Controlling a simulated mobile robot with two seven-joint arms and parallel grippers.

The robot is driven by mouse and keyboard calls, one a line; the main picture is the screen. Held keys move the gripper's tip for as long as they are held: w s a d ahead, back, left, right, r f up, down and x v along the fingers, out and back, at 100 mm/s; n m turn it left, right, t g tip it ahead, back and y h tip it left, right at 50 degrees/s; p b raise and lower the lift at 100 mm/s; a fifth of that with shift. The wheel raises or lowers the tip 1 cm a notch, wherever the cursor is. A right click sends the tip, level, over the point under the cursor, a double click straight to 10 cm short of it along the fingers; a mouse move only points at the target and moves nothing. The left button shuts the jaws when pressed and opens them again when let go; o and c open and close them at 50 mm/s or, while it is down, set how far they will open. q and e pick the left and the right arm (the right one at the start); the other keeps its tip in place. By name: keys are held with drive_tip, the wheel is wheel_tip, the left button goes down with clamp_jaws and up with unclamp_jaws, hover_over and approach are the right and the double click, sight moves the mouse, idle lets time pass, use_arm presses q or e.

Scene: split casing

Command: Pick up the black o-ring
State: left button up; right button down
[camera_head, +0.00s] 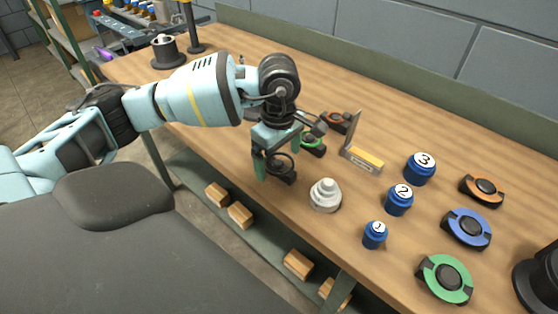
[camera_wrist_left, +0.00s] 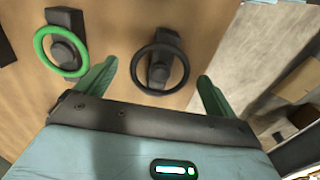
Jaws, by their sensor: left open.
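The black o-ring (camera_wrist_left: 160,47) rests on a black holder (camera_wrist_left: 158,73) near the bench's front edge. My left gripper (camera_wrist_left: 158,71) is open above it, one finger on each side in the left wrist view, with clear gaps between fingers and ring. The left gripper (camera_head: 278,169) also shows in the head view, pointing down at the holder and partly hiding it. Whether the fingertips are level with the ring, I cannot tell. My right gripper is in neither view.
A green ring (camera_wrist_left: 40,45) on a similar holder sits beside the black one. A pale stepped piece (camera_head: 325,195) and an upright bracket with a yellow block (camera_head: 366,159) stand to the right. Numbered blue pieces (camera_head: 399,199) and coloured round parts (camera_head: 466,228) lie further right.

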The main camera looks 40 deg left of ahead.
use_arm(q)
drive_tip(key=c, duration=1)
drive_tip(key=shift+r, duration=0.55)
drive_tip(key=r, duration=0.3)
drive_tip(key=shift+s+a, duration=0.15)
drive_tip(key=shift+s, duration=0.15)
drive_tip(key=shift+s+a+r+b, duration=0.3)
drive_tip(key=shift+s+a, duration=0.55)
drive_tip(key=shift+s, duration=1.55)
drive_tip(key=shift+s+a+r+b, duration=0.15)
drive_tip(key=shift+s+a+b, duration=0.5)
drive_tip(key=shift+s, duration=1.8)
drive_tip(key=shift+s+a+r+b, duration=0.2)
drive_tip(key=shift+s+a, duration=0.8)
drive_tip(key=shift+s, duration=1.4)
